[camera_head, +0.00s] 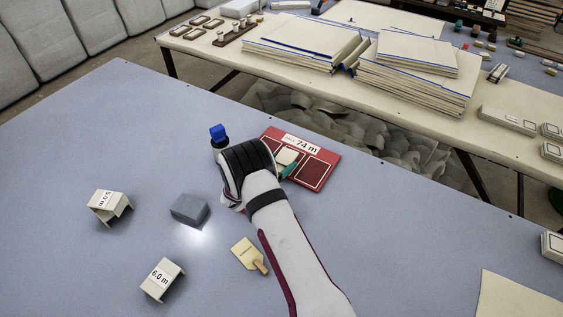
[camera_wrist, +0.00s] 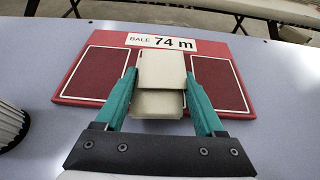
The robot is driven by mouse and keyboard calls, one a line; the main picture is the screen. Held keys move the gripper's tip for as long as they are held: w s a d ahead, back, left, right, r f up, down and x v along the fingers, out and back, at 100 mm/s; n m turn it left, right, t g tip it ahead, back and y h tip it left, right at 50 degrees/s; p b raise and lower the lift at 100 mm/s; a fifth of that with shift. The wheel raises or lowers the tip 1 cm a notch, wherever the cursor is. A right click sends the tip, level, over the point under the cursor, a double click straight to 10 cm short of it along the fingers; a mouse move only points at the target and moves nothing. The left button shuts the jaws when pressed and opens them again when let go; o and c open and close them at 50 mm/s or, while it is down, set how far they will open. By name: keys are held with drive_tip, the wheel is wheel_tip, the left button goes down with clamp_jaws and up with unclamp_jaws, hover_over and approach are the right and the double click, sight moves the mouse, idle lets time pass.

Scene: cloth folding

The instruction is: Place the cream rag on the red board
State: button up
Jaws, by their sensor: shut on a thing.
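The red board (camera_head: 326,163) lies flat on the blue-grey table and carries a "BALE 74 m" label and dark red panels. It also fills the middle of the wrist view (camera_wrist: 247,112). The cream rag (camera_wrist: 162,70) is between the teal fingers of my gripper (camera_wrist: 162,90), over the middle of the board. In the head view the rag (camera_head: 287,158) shows beside my wrist, partly hidden. My gripper (camera_head: 288,168) is shut on the rag. I cannot tell whether the rag touches the board.
A blue-topped bottle (camera_head: 218,134) stands left of my wrist. A grey block (camera_head: 189,209), two white tent cards (camera_head: 109,206) (camera_head: 162,280) and a cream tag (camera_head: 246,251) lie nearer. The table's left part is clear. A second table (camera_head: 300,85) behind holds stacked boards.

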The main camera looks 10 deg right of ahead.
drive_tip(key=shift+f, duration=0.2)
drive_tip(key=o, duration=1.3)
drive_tip(key=shift+r, duration=0.15)
drive_tip(key=v, duration=1.2)
drive_tip(key=shift+r, duration=0.15)
drive_tip(key=s+d+r+m+g, duration=0.5)
drive_tip(key=s+d+r+m, duration=0.15)
drive_tip(key=s+m, duration=0.25)
drive_tip(key=s+d+r+m+g, duration=0.5)
drive_tip(key=s+r+m, duration=0.2)
drive_tip(key=s+m, duration=0.2)
drive_tip(key=s+a+r+m+y, duration=0.1)
drive_tip(key=s+a+m+y, duration=0.4)
drive_tip(key=s+a+m, duration=0.1)
drive_tip(key=s+a+r+m+y, duration=0.1)
drive_tip(key=s+a+m+y, duration=0.5)
drive_tip(key=s, duration=0.5)
drive_tip(key=m, duration=0.2)
drive_tip(key=shift+r+m, duration=0.3)
